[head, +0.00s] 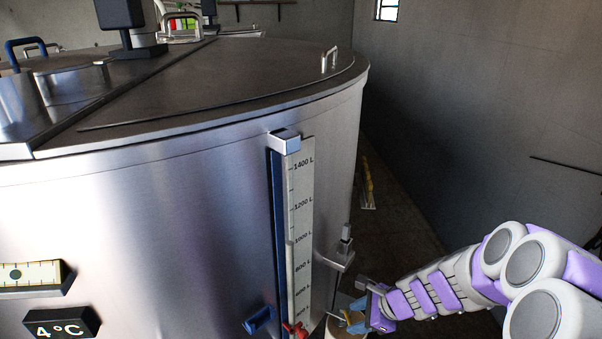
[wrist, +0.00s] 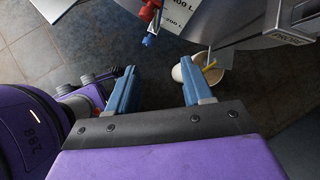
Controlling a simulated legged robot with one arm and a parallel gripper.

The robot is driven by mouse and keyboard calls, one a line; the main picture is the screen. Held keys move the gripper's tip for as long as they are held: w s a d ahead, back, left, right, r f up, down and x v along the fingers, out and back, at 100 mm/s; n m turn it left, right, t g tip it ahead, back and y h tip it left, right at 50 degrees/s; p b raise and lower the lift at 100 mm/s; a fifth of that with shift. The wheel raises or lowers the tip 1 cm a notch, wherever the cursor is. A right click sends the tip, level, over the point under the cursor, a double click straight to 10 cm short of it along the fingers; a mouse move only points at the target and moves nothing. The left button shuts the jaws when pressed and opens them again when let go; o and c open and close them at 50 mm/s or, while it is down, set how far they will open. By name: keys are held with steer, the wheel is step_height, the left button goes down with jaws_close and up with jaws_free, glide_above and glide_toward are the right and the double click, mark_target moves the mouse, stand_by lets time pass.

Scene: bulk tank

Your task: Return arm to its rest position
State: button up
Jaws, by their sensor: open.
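My arm reaches in from the right in the head view. My gripper (head: 354,316) is low in front of the tank, to the right of the level gauge's lower end. In the wrist view my gripper (wrist: 157,82) has its two blue fingers wide apart with nothing between them, only tiled floor beyond. The fingertips point toward the red valve with a blue tip (wrist: 149,28), apart from it. A white pail (wrist: 221,78) with something white and yellow in it shows beyond the right finger. In the head view the pail is partly hidden behind my gripper.
The steel tank (head: 170,230) fills the left and middle. Its gauge (head: 301,220) has a red valve (head: 295,330) at the bottom and a blue handle (head: 258,320) beside it. A metal bracket (head: 335,260) sticks out near my gripper. Floor and grey wall (head: 480,120) lie right.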

steer(key=s+a+r+n+g+h, duration=0.1)
steer(key=s+a+r+n+g, duration=0.15)
steer(key=s+r+n, duration=0.3)
steer(key=s+a+r+n+g, duration=0.1)
steer(key=s+a+r+n, duration=0.3)
steer(key=s, duration=0.3)
steer(key=s+d+r+n+g+h, duration=0.1)
steer(key=s+d+r+n+h, duration=0.1)
steer(key=s+n, duration=0.3)
steer(key=s+d+r+n+h, duration=0.2)
steer(key=s+d+n+h, duration=0.1)
steer(key=s, duration=0.9)
steer(key=shift+s+d+r+n+g, duration=0.25)
steer(key=shift+s+d+n+g, duration=0.15)
steer(key=shift+d+n, duration=0.65)
steer(key=shift+o, duration=0.3)
steer(key=shift+a, duration=0.35)
